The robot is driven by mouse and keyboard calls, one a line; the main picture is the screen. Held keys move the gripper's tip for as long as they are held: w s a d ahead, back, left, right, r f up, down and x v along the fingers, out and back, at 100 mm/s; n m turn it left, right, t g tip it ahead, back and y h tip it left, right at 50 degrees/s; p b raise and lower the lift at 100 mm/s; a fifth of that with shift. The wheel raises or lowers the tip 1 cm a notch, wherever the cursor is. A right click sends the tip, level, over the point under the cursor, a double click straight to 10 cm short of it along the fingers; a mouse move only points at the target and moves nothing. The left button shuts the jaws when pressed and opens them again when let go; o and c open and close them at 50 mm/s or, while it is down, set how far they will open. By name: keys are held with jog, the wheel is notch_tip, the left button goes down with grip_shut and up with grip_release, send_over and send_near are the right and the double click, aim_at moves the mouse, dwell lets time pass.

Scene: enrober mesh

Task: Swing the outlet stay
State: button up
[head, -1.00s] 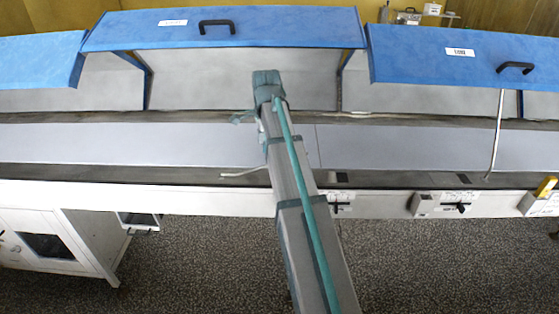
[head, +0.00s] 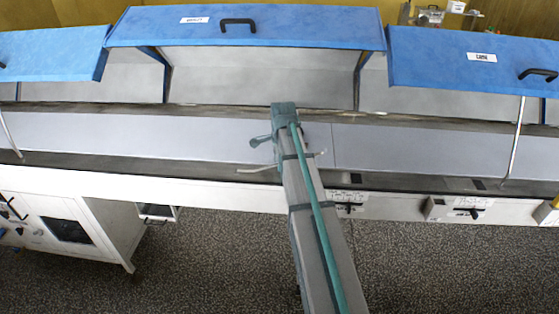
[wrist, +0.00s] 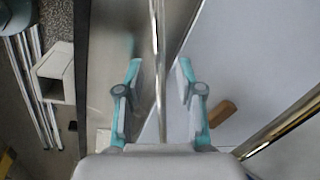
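A thin bent metal stay (head: 258,170) lies low along the dark near ledge of the machine, under the raised middle blue hood (head: 245,27). Its left end shows beside my arm; the rest is hidden behind the arm. My gripper (head: 287,148) is over the near edge of the belt, just above the stay. In the wrist view my gripper (wrist: 158,72) is open, with a teal finger on each side of a shiny metal rod (wrist: 158,50), which looks like this stay. The rod runs between the fingers; no contact is visible.
Blue hoods stand left (head: 50,55) and right (head: 480,63), with upright stays (head: 8,135) and (head: 516,140) below them. The grey belt (head: 160,136) is clear. Switch boxes (head: 458,209) line the white front rail. A white cabinet (head: 115,228) stands at lower left.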

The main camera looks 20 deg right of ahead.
grip_shut()
jog(key=shift+d, duration=0.1)
dwell(0.5)
